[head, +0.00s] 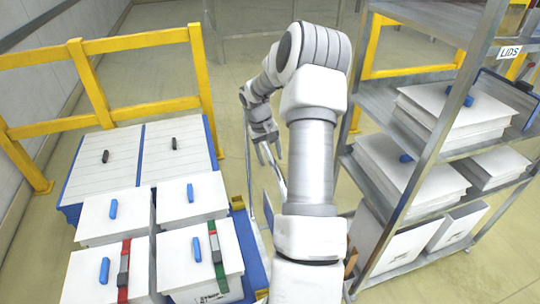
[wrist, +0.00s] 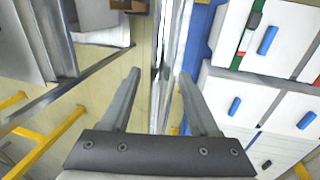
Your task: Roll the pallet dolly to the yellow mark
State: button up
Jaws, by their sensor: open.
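The blue pallet dolly (head: 251,252) stands at the lower left in the head view, loaded with several white lidded boxes. Its blue edge also shows in the wrist view (wrist: 196,55). A thin silver upright bar (head: 249,175), seemingly the dolly's handle, rises along its right side. In the wrist view the silver bar (wrist: 164,40) runs between the fingertips of my gripper (wrist: 158,76). My gripper (head: 268,152) is open and points down by the bar. I cannot tell whether the fingers touch it. I cannot make out a yellow floor mark.
A metal shelf rack (head: 430,150) labelled LIDS, holding white boxes, stands close on the right. Yellow guard rails (head: 100,45) stand behind the dolly, with another rail (head: 375,45) behind the rack. Open floor (head: 170,20) shows beyond the rails.

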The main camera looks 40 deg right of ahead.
grip_shut()
dwell(1.4)
